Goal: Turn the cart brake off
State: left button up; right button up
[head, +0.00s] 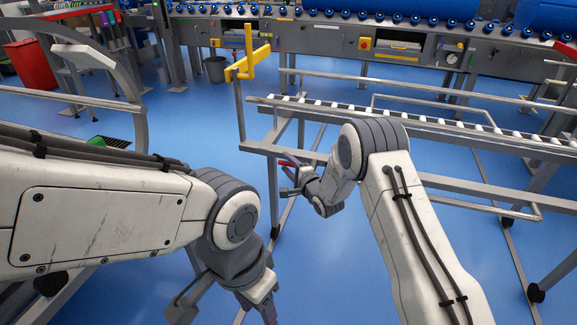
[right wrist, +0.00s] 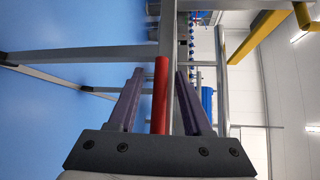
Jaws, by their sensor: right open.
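The cart (head: 330,104) is a grey metal frame with a roller top, standing right of centre in the head view. A red brake lever (head: 286,163) sticks out at its near left end. My right gripper (head: 290,168) is at that lever. In the right wrist view the red lever (right wrist: 160,95) lies between the two open dark fingers of my right gripper (right wrist: 160,78), with gaps on both sides. My left gripper (head: 262,300) hangs low at the bottom of the head view, away from the lever; its fingertips are not clear.
A yellow handle (head: 248,62) stands on a post at the cart's left end. A conveyor line (head: 330,38) with blue rollers runs along the back. Another grey frame (head: 140,122) stands at the left. Blue floor (head: 195,110) is clear between them.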

grip_shut()
dwell(1.4)
